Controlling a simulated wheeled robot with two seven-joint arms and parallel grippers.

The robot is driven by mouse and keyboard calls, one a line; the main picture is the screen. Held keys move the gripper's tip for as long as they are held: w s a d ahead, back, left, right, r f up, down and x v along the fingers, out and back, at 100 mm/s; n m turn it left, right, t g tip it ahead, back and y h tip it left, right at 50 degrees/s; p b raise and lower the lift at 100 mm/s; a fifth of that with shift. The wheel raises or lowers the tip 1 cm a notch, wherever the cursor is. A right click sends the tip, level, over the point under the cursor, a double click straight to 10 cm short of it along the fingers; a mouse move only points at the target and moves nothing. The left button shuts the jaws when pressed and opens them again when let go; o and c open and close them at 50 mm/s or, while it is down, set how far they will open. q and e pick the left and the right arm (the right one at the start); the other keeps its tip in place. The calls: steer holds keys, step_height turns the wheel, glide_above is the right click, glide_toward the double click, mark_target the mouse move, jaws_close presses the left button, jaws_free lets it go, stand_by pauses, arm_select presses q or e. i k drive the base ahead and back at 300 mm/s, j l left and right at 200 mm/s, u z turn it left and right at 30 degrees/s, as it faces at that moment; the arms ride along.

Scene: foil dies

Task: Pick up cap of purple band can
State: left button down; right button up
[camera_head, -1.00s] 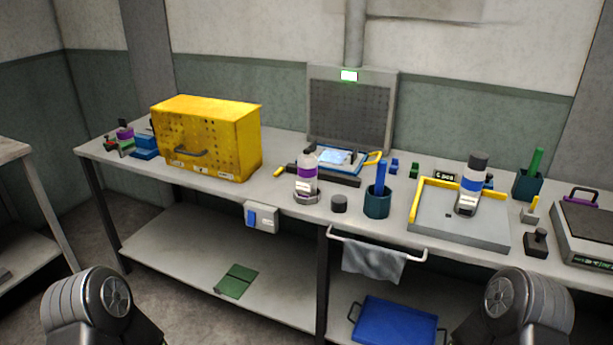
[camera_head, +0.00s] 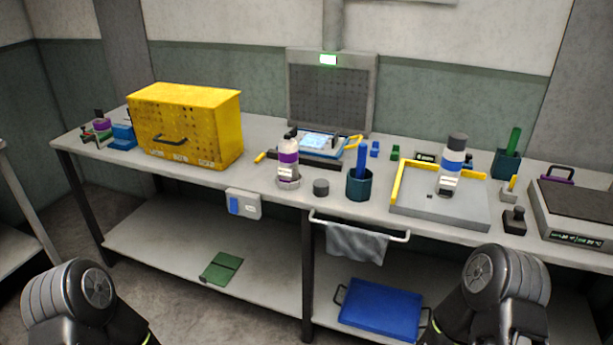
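Only dark rounded links of my two arms show at the bottom left and bottom right corners. Both grippers are out of view, and neither arm is near the can or the cap.
A yellow cabinet (camera_head: 187,125) stands left of the can. A teal cup (camera_head: 359,186) with a blue stick is right of the cap. A blue band can (camera_head: 452,165) with a dark top stands on a grey tray (camera_head: 420,207). A towel (camera_head: 357,243) hangs from the front rail (camera_head: 345,223).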

mark_target(321, 186)
steer(key=i+j+u, duration=0.15)
steer(key=i, duration=0.25)
steer(key=i+j+u, duration=0.15)
steer(key=i+j, duration=0.15)
steer(key=i+j+u, duration=0.15)
steer(key=i, duration=0.4)
